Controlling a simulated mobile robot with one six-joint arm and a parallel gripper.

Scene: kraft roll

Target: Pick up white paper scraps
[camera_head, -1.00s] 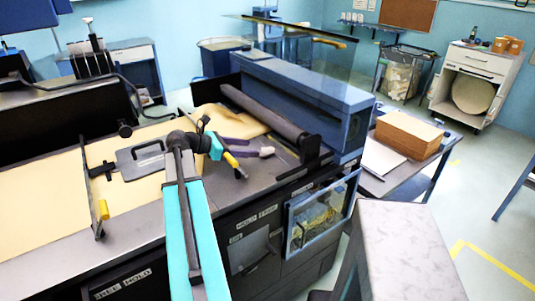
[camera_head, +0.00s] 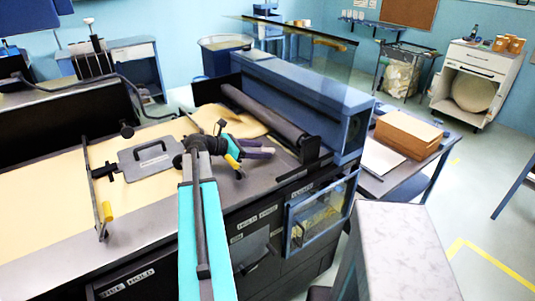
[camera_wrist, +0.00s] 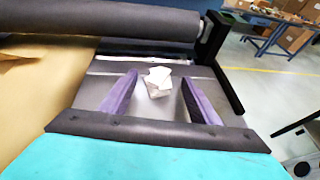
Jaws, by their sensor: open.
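White paper scraps (camera_wrist: 159,82) lie in a small crumpled clump on the grey machine bed in the wrist view. My gripper (camera_wrist: 157,88) is open, with one purple finger on each side of the clump and bare bed between. The fingers look apart from the scraps. In the head view my gripper (camera_head: 262,150) is low over the bed beside the dark roller, and the scraps cannot be made out there.
A dark roller (camera_wrist: 110,27) runs across beyond the scraps, with a black upright bracket (camera_wrist: 213,40) at its right end. Kraft paper (camera_wrist: 45,75) lies to the left. A grey plate with a handle (camera_head: 150,160) sits left of my arm.

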